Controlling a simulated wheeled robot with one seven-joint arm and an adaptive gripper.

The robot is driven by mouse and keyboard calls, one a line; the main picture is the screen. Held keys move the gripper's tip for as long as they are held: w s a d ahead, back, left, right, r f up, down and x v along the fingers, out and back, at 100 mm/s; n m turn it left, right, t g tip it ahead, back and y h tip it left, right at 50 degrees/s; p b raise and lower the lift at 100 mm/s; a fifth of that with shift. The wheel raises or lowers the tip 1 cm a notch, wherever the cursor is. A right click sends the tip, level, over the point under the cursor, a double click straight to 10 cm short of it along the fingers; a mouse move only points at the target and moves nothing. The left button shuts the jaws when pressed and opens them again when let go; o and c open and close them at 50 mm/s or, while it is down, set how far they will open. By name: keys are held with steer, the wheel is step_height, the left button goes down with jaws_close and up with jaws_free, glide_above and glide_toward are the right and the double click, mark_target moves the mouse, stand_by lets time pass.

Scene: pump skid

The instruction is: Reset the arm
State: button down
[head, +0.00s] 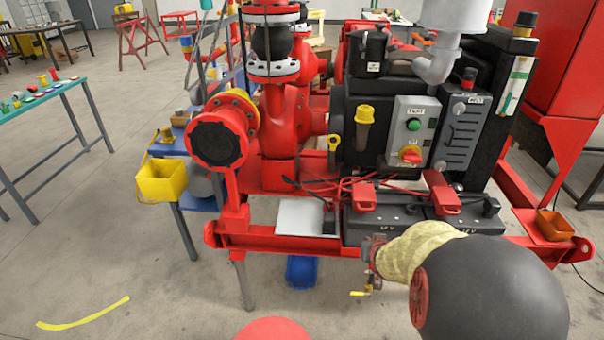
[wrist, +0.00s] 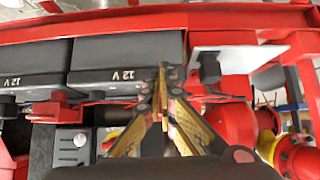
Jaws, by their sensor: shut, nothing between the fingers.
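In the wrist view my gripper (wrist: 163,72) is shut and empty, its yellow-and-black fingers meeting at the tips. Its tips overlap the edge of a black battery (wrist: 125,58) marked 12 V, beside a white plate (wrist: 232,62); I cannot tell the gap to them. In the head view my arm (head: 490,295) reaches in from the lower right, in front of the red skid frame (head: 290,243). The gripper end there is small and partly hidden by the arm.
The batteries (head: 405,222) sit on the skid with red clamps and cables on top. A control box (head: 412,130) stands behind them. A yellow bucket (head: 162,182) hangs at the left. A blue container (head: 301,271) lies under the skid. The floor at lower left is mostly clear.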

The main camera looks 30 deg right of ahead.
steer(key=s+a+f+g+y, duration=0.1)
steer(key=s+a+f+g, duration=0.25)
steer(key=s, duration=0.35)
steer(key=s+a+r+g+y, duration=0.1)
steer(key=s+a+r, duration=0.2)
steer(key=r, duration=0.1)
steer(key=s+a+r+n+t+y+p, duration=0.1)
steer(key=s+a+r+n+p, duration=0.1)
steer(key=a+r, duration=1.1)
steer(key=s+a+r+n+t+y+p, duration=0.1)
steer(key=a+r+n+p, duration=0.4)
steer(key=a+r, duration=0.8)
steer(key=shift+s+a+r+y, duration=0.35)
steer(key=shift+s+r+y, duration=0.1)
steer(key=shift+y, duration=0.35)
